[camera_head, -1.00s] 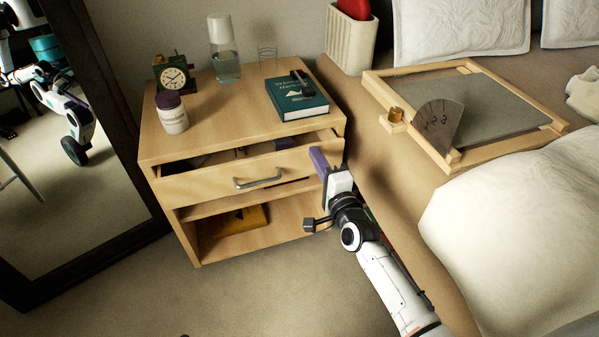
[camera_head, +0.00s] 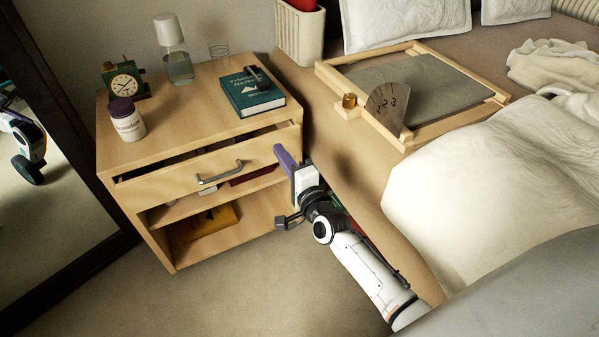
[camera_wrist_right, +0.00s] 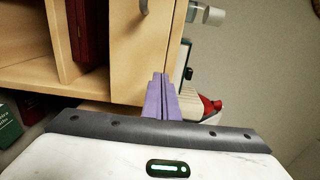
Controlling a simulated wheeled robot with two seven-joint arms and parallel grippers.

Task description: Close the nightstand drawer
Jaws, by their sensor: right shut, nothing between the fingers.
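The wooden nightstand (camera_head: 165,225) stands at centre left. Its top drawer (camera_head: 160,190) is partly open, with a narrow dark gap above its front. The drawer front carries a grey metal handle (camera_head: 218,172). My right gripper (camera_head: 281,152) is shut and empty, with purple fingers at the right end of the drawer front. In the right wrist view, the fingers (camera_wrist_right: 160,96) overlap the end of the drawer front (camera_wrist_right: 135,55); contact is hard to tell. The handle's end (camera_wrist_right: 143,7) shows at the top there. My left gripper is not in view.
On the nightstand top are a clock (camera_head: 124,82), a jar (camera_head: 126,120), a bottle (camera_head: 173,50) and a green book (camera_head: 253,92). The bed (camera_head: 490,190) lies close on the right, the mirror (camera_head: 40,190) on the left. Floor in front is clear.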

